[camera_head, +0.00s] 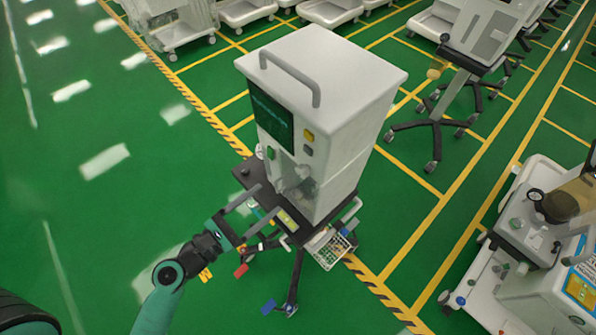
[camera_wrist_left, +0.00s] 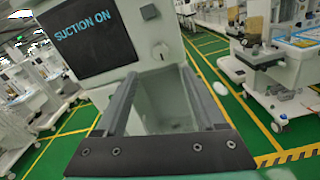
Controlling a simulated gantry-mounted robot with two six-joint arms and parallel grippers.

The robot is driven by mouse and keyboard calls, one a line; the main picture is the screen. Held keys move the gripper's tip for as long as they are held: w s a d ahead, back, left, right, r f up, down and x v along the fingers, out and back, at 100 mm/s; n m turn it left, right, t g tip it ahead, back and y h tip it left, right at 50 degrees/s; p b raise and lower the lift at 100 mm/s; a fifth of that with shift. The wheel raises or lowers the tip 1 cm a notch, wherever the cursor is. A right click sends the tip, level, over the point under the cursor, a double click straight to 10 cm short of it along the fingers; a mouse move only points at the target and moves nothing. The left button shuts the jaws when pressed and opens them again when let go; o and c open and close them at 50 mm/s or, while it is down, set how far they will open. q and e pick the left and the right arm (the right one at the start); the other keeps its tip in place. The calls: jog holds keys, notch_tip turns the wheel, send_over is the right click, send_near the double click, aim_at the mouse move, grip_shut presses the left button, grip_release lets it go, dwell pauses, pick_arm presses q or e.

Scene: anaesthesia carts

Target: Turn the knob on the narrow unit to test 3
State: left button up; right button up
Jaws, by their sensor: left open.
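The narrow unit (camera_head: 345,110) is a tall white box on a wheeled stand, with a grey top handle. Its dark screen (camera_head: 271,117) reads "SUCTION ON" in the left wrist view (camera_wrist_left: 82,36). Beside the screen, a pale round knob (camera_wrist_left: 160,51) sits below a grey square button (camera_wrist_left: 149,12); its setting is too small to read. My left gripper (camera_head: 268,199) is open and empty in front of the unit's lower front. In the left wrist view its fingers (camera_wrist_left: 160,80) point towards the panel, apart from each other, with the knob beyond and between them. My right gripper is not in view.
A dark shelf (camera_head: 248,176) and a wire basket (camera_head: 331,248) stick out under the unit. A white cart (camera_head: 520,235) stands at right, and another wheeled stand (camera_head: 435,130) behind. The green floor (camera_head: 110,210) at left is clear.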

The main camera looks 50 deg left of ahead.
aim_at(300, 174)
pick_arm(q)
jog(key=w+p, duration=0.3)
jog(key=w, duration=0.8)
jog(key=shift+a, duration=0.1)
jog(key=shift+w, duration=0.35)
grip_shut()
